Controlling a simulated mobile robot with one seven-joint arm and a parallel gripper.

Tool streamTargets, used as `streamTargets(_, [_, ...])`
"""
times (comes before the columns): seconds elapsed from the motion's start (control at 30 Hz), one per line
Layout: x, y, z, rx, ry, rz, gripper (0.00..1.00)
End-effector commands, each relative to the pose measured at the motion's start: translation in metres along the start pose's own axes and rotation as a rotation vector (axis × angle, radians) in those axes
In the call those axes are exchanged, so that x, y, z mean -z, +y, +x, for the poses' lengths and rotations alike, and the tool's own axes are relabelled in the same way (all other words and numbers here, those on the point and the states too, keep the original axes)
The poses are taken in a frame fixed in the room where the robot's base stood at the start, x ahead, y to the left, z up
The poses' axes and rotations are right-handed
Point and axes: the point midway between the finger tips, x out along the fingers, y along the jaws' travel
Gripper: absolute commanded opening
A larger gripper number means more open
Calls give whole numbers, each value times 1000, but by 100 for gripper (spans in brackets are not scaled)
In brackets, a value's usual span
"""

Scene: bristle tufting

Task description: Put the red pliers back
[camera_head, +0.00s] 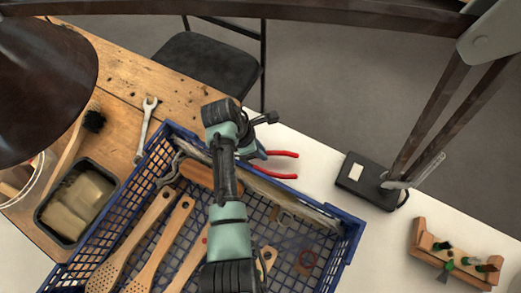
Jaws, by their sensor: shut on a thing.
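The red pliers (281,154) show in the head view just right of my arm, above the far edge of the blue crate. Their two red handles point to the right, and their dark head is at my gripper. My gripper (262,148) is shut on the pliers near their head; the fingertips are partly hidden by my arm and wrist. I cannot tell whether the pliers touch the white table (310,137) or are held above it.
The blue crate (350,243) holds wooden utensils (140,235) and other tools. A wrench (147,122) lies on the wooden bench (122,85). A black lamp base (368,181) and a wooden block with green-handled tools (425,241) stand right. A dark lampshade (40,85) blocks the upper left.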

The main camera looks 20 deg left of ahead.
Motion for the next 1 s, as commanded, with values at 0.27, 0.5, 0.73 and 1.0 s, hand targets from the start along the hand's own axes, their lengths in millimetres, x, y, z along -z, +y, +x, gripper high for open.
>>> streamTargets(0.27, [2, 1, 5, -3, -1, 1, 0])
streamTargets(0.5, [3, 1, 8, -2, -1, 1, 30])
streamTargets(0.73, [3, 0, 8, -2, -1, 0, 47])
streamTargets(1.0, [2, 1, -1, -4, -1, 0, 47])
